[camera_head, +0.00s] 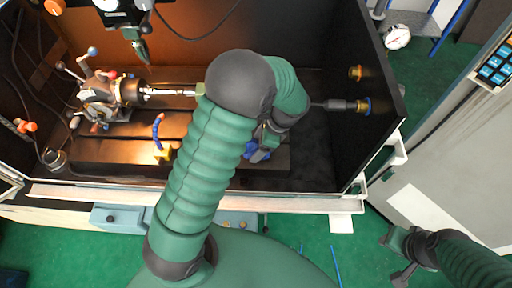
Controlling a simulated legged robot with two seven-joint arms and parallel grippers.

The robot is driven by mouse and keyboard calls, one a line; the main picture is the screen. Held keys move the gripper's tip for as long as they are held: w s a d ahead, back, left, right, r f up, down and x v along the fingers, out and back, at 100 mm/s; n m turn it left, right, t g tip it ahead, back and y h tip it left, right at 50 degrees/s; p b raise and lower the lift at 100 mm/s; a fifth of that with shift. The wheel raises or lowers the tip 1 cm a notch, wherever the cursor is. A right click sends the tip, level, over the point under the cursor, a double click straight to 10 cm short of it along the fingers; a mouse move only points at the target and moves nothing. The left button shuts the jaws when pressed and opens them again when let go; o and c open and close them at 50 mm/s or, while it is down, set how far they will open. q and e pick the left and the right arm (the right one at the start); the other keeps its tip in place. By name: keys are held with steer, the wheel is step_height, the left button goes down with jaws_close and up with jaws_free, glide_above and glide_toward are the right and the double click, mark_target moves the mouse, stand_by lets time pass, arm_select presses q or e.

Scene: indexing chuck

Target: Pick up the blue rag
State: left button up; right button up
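The blue rag (249,151) lies on the dark bed inside the machine enclosure, right of centre. Only small patches of it show around my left gripper (260,152). My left gripper points down at the rag, its fingertips overlapping it in the picture. Whether the fingers are closed on the rag is hidden by the gripper and arm. My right gripper (397,259) is at the lower right, outside the enclosure over the green floor, well away from the rag. Its two fingers look spread, with nothing between them.
The indexing chuck (112,94) with levers stands at the left of the bed. The tool head (130,20) hangs above. The enclosure's front rail (110,194) and right wall (372,65) bound the space.

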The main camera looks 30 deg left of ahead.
mark_target(251, 149)
arm_select(q)
steer(key=shift+a, duration=0.15)
steer(key=c, duration=0.9)
steer(key=shift+c, duration=0.3)
steer(key=shift+r, duration=0.55)
steer(key=shift+s+d+r, duration=0.2)
steer(key=shift+s+r, duration=0.05)
steer(key=shift+r, duration=0.4)
steer(key=shift+s+d+r, duration=0.15)
steer(key=shift+s+r, duration=0.05)
steer(key=shift+r, duration=0.4)
steer(key=s+d, duration=0.3)
steer(key=s, duration=0.3)
steer(key=s+d+r+b, duration=0.1)
steer(key=s+d, duration=0.2)
steer(key=s, duration=0.4)
steer(key=shift+s+d+r, duration=0.2)
steer(key=shift+s+d, duration=0.05)
